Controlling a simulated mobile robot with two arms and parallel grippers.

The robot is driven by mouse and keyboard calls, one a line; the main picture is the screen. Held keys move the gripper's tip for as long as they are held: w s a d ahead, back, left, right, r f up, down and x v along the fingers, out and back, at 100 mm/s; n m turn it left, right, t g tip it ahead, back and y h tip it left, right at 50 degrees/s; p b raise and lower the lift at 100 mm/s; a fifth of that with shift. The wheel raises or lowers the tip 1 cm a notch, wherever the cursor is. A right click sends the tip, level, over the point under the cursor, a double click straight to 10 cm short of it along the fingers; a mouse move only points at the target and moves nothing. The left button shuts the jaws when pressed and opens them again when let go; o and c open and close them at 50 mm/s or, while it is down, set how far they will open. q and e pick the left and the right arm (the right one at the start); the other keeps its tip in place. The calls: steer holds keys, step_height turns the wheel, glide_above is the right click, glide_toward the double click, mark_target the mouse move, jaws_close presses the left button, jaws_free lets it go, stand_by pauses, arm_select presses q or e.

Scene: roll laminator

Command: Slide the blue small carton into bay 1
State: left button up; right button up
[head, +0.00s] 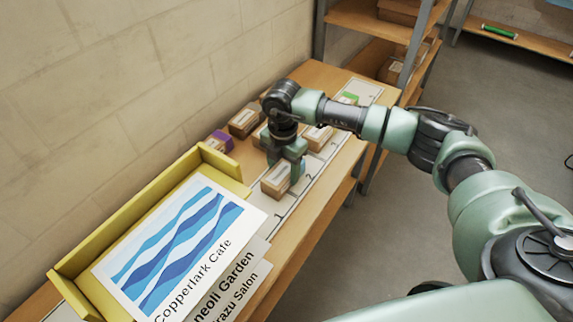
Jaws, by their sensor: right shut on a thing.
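My right gripper (290,166) points down over the work table, with its fingers at a small brown carton (275,181) that has a pale label on top. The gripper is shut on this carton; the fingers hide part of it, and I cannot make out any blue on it. The carton is at the back of the strip marked 1, bay 1 (281,216), close to the table surface; I cannot tell whether it touches it. The number 2 (309,177) marks the neighbouring bay to the right. My left gripper is not in view.
A yellow tray (75,262) with large printed signs (185,245) stands at the left front. A purple-ended carton (220,141), a brown carton (243,122), another carton (317,137) and a green-topped one (348,98) stand farther back. A shelf rack (370,45) is behind.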

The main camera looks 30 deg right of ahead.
mark_target(274, 181)
steer(key=shift+s+a+p, duration=0.35)
steer(key=shift+s+a, duration=0.25)
steer(key=shift+a, duration=0.3)
steer(key=shift+s+a+p, duration=0.35)
steer(key=shift+s+a, duration=0.2)
steer(key=shift+a, duration=0.35)
steer(key=shift+s+a+p, duration=0.2)
steer(key=shift+s+a, duration=0.25)
steer(key=shift+a, duration=0.25)
steer(key=shift+s+a+p, duration=0.2)
steer(key=shift+s+a, duration=0.3)
steer(key=shift+a, duration=0.25)
steer(key=shift+s+a+p, duration=0.2)
steer(key=shift+s+a, duration=0.25)
steer(key=shift+a, duration=0.25)
steer(key=o, duration=1.6)
steer(key=o, duration=0.4)
step_height(274, 181, up, 6)
steer(key=p, duration=0.4)
